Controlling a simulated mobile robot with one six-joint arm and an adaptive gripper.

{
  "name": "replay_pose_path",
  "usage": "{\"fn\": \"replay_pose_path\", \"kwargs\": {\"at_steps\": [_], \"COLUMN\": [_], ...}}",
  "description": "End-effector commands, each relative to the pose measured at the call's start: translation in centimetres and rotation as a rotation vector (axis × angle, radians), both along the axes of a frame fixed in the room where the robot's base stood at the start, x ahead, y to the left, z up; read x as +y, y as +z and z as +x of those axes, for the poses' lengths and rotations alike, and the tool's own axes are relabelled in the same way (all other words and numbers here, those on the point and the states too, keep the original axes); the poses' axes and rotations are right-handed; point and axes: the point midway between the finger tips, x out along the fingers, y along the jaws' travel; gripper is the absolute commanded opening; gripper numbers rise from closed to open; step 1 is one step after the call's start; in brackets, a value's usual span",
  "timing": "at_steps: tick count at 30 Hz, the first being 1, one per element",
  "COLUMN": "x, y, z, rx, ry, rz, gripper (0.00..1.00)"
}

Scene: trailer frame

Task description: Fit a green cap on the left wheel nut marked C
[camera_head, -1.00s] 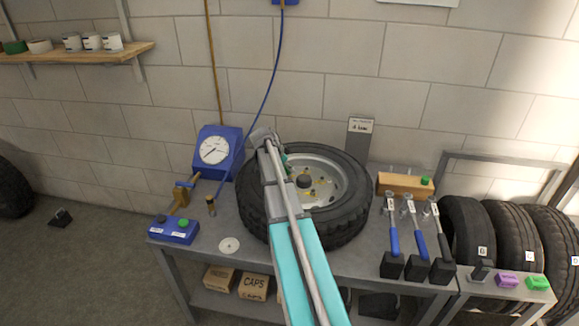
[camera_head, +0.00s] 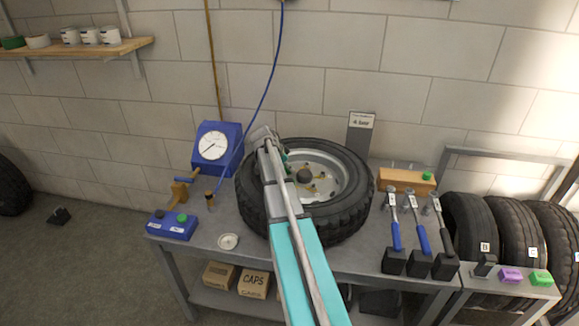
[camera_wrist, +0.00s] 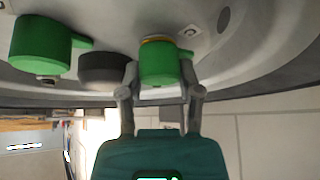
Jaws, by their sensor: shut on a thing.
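The wheel, a black tyre (camera_head: 345,222) around a pale grey rim (camera_head: 325,170), lies on the bench. My gripper (camera_wrist: 160,80) is shut on a green cap (camera_wrist: 160,62) in the wrist view. The cap is at the rim face, with a yellow ring (camera_wrist: 158,39) showing at its far end; I cannot tell whether it is fully seated. A second green cap (camera_wrist: 40,45) is on the rim to the left, and a dark round hub piece (camera_wrist: 103,68) lies between them. No letter C is readable on the rim. In the head view my arm hides most of the gripper.
A blue gauge (camera_head: 215,147) and a blue button box (camera_head: 172,226) stand left of the wheel. Blue-handled wrenches (camera_head: 396,237) and a wooden block (camera_head: 407,181) are on the right. A small dish (camera_head: 228,242) lies in front. Spare tyres (camera_head: 511,232) stand at far right.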

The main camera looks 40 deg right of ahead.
Motion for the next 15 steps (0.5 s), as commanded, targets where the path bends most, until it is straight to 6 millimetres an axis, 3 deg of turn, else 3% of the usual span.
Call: {"fn": "replay_pose_path", "kwargs": {"at_steps": [11,12,15], "x": [0.0,0.0,0.0], "y": [-0.17,-0.17,-0.17], "z": [0.0,0.0,0.0], "rx": [0.0,0.0,0.0], "ry": [0.0,0.0,0.0], "rz": [0.0,0.0,0.0], "gripper": [0.27,0.49,0.68]}}
